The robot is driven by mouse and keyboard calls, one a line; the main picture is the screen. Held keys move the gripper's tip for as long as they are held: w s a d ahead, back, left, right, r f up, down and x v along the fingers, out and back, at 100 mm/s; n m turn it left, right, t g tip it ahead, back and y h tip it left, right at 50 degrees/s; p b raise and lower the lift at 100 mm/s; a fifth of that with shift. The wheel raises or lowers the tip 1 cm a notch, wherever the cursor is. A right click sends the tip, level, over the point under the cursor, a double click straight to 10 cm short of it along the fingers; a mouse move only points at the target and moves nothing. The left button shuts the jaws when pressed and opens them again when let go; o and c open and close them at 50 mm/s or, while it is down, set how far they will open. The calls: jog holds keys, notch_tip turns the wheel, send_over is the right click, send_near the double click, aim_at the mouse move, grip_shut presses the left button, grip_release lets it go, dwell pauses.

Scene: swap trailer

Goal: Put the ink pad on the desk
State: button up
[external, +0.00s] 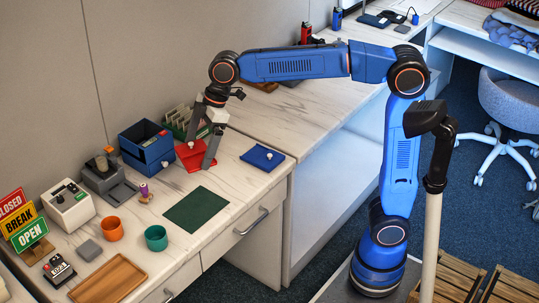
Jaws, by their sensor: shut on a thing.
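My gripper (200,154) points down over the desk (225,176), its two fingers set wide apart. It is shut on a flat red pad-like piece (195,163) with a small white knob, which shows between and below the fingers. The fingers hide part of it, and I cannot tell whether it touches the desk top. Neither carries a readable label, so I cannot tell for certain which is the ink pad.
A dark green mat (196,209) lies bare in front of the gripper. Blue box trays (147,148) and a green rack (181,118) stand close on the left. Orange (110,229) and teal (156,238) cups and a wooden tray (110,281) sit nearer the front.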

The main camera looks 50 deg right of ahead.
jog(key=shift+s+a+f+n, duration=0.15)
jog(key=shift+s+a+f, duration=0.1)
jog(key=shift+s+a, duration=0.25)
jog(key=shift+s+a+f+n, duration=0.15)
jog(key=shift+s+a+f, duration=0.15)
jog(key=shift+s, duration=0.3)
notch_tip(320, 180, down, 3)
jog(key=shift+w+r, duration=0.1)
send_near(201, 196)
jog(key=shift+x, duration=2.6)
jog(key=shift+w+a+f, duration=0.1)
jog(key=shift+a+f, duration=0.05)
jog(key=shift+f, duration=0.2)
jog(key=o, duration=1)
